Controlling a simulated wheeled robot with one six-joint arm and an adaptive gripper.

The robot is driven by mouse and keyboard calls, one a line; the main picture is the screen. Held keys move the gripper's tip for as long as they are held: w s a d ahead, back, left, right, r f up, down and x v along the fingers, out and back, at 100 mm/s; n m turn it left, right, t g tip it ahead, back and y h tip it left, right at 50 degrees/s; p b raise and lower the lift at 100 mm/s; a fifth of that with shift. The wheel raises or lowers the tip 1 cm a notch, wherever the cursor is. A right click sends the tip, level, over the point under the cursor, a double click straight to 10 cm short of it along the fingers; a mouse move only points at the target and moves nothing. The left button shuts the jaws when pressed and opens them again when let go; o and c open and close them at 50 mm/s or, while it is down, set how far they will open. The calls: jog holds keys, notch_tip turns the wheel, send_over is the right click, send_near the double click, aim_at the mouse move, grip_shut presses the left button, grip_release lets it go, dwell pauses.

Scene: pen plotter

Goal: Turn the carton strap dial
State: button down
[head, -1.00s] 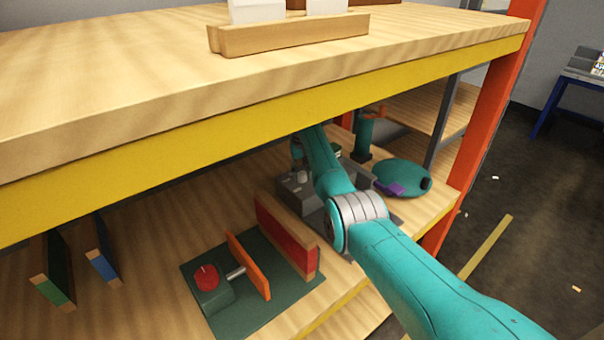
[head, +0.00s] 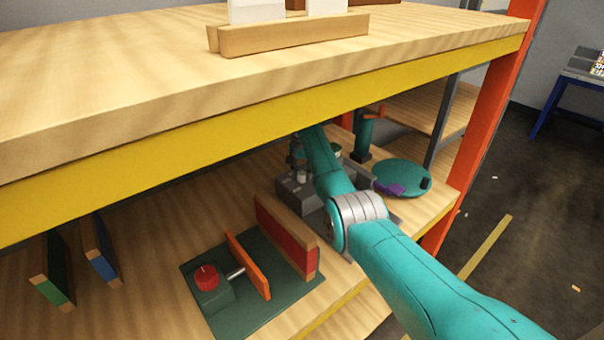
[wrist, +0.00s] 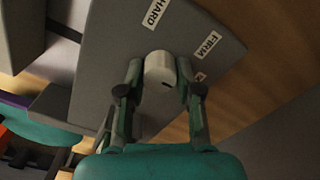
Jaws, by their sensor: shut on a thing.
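The dial (wrist: 158,66) is a pale, round knob with a dark mark on its side. It stands on a dark grey panel (wrist: 105,45) in the wrist view. White labels on the panel read HARD and FIRM; a third label by the right finger is mostly hidden. My gripper (wrist: 158,76) is shut on the dial, with one finger on each side. In the head view a grey machine (head: 294,196) stands on the lower shelf behind my teal arm. The arm and the shelf edge hide the dial there.
A yellow beam (head: 250,118) and the upper shelf overhang my arm. A teal round plate (head: 405,174) with a purple piece lies right of the machine. A green base with a red knob (head: 206,277) and upright boards stands in front. An orange post (head: 480,130) rises at right.

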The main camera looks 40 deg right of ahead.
aim_at(303, 173)
jog(key=c, duration=0.8)
grip_release()
jog(key=shift+o, duration=0.2)
jog(key=shift+r, duration=0.1)
notch_tip(303, 173, up, 12)
jog(key=shift+s+d, duration=0.1)
